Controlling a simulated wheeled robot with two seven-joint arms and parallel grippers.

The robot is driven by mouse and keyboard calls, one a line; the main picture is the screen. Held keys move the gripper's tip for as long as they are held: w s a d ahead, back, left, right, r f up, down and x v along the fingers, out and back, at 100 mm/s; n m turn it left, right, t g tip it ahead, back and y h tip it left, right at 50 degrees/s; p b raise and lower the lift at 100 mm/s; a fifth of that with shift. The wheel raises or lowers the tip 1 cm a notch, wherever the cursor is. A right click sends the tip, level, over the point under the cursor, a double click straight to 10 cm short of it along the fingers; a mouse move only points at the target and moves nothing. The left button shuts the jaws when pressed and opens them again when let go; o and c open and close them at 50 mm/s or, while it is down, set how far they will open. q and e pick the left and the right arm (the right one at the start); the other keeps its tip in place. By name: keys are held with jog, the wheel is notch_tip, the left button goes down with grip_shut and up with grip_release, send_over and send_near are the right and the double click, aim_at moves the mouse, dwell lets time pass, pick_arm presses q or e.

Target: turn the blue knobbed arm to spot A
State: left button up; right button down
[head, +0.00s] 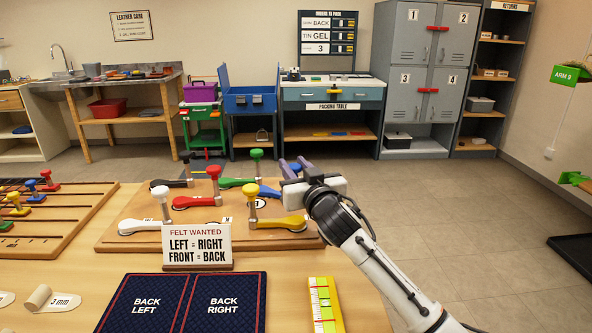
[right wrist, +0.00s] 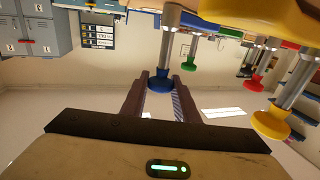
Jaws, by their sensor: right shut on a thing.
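The blue knobbed arm (head: 268,191) lies on the wooden board (head: 120,238) near its right edge. Its blue knob (head: 295,168) shows between the fingers of my right gripper (head: 292,165). In the right wrist view, which looks upside down, the blue knob (right wrist: 158,82) on its metal post sits between the two dark fingers of the gripper (right wrist: 160,88). The right gripper is shut on this knob. Small white letter labels show on the board, but I cannot read an A. My left gripper is not in view.
Green (head: 257,154), red (head: 213,172), yellow (head: 251,190), white (head: 160,192) and black (head: 186,156) knobs stand on the same board. A "Felt wanted" sign (head: 197,247) stands at its front. A dark blue mat (head: 187,300) and a yellow ruler block (head: 325,304) lie nearer.

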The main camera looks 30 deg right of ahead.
dwell(0.4)
jog(key=c, duration=1.4)
grip_release()
jog(key=shift+c, duration=0.2)
jog(key=s+a, duration=0.1)
jog(key=s, duration=0.9)
jog(key=shift+a, duration=0.3)
jog(key=shift+s, duration=0.1)
